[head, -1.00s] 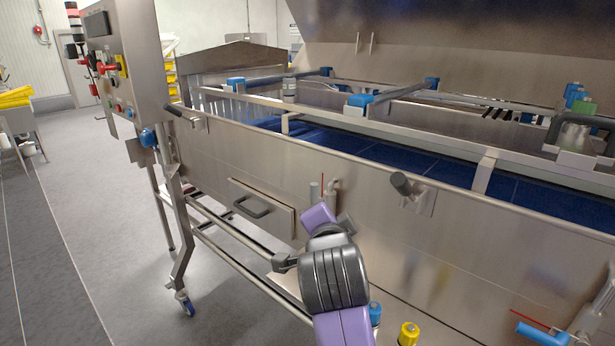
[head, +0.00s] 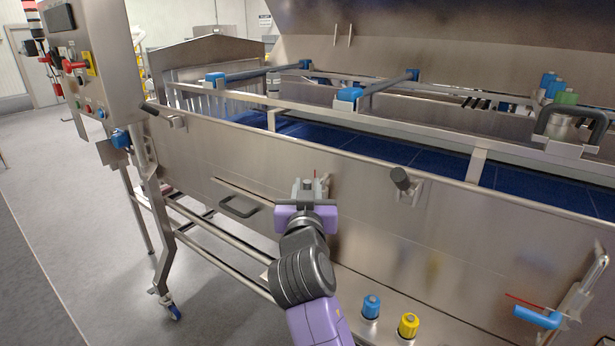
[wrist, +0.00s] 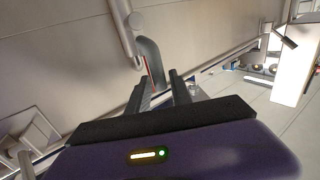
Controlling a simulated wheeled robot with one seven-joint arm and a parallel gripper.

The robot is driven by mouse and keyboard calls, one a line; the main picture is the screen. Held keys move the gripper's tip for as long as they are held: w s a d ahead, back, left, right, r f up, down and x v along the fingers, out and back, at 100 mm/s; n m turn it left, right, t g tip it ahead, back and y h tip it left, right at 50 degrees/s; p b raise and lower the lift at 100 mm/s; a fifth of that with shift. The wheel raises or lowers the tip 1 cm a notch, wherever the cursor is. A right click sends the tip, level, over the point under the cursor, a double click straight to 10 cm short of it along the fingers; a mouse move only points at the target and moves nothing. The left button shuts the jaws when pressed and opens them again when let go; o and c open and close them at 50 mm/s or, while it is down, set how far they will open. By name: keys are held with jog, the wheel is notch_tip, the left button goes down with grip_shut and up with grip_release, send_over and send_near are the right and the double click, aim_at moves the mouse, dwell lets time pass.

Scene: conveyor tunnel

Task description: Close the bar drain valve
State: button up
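A bent grey bar handle on a pipe fitting (wrist: 148,52) sticks out from the machine's steel front panel, with a thin red line beside it. I take it for the bar drain valve. My gripper (wrist: 160,82) has its two dark fingers apart, pointing at the handle. The handle's lower end shows in the gap between the fingertips, and I cannot tell whether they touch it. In the head view my gripper (head: 308,187) is in front of the panel and hides most of this fitting. A second valve with a blue handle (head: 537,317) sits at the lower right, also by a red line.
A drawer-like panel with a dark pull handle (head: 240,207) is left of my gripper. A clamp lever (head: 402,180) sticks out on the right. Blue (head: 371,306) and yellow (head: 408,325) knobs stand low in front. The floor to the left is open.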

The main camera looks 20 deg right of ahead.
jog(key=shift+x, duration=2.1)
jog(key=shift+c, duration=0.3)
grip_shut()
